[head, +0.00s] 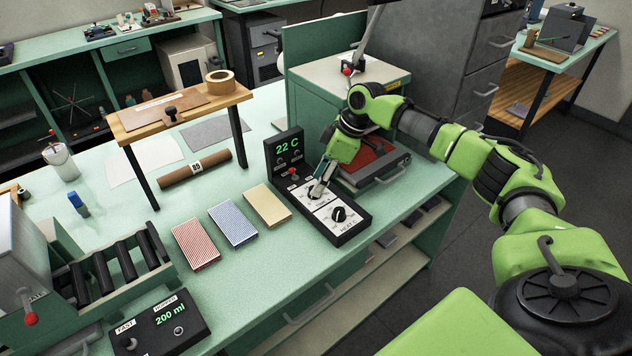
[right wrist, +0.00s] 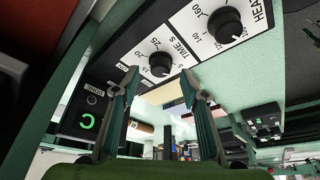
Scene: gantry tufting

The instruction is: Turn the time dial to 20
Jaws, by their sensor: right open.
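The time dial (right wrist: 160,64) is a round black knob on a white plate marked TIME S in the right wrist view, with numbers such as 20 and 25 around it. I cannot tell clearly which number it points to. My right gripper (head: 320,188) is open over the black control box (head: 349,232). In the right wrist view its two fingers stand apart, with the time dial between and just beyond their tips; contact is not clear. In the head view the gripper largely hides this dial. My left gripper is not in view.
The heat dial (head: 338,213) sits beside the time dial on the same box. A display (head: 286,148) reads 22 C. A green press (head: 371,160) stands close behind the gripper. Yellow (head: 267,205), blue (head: 233,222) and red-striped (head: 195,244) blocks lie left of the box.

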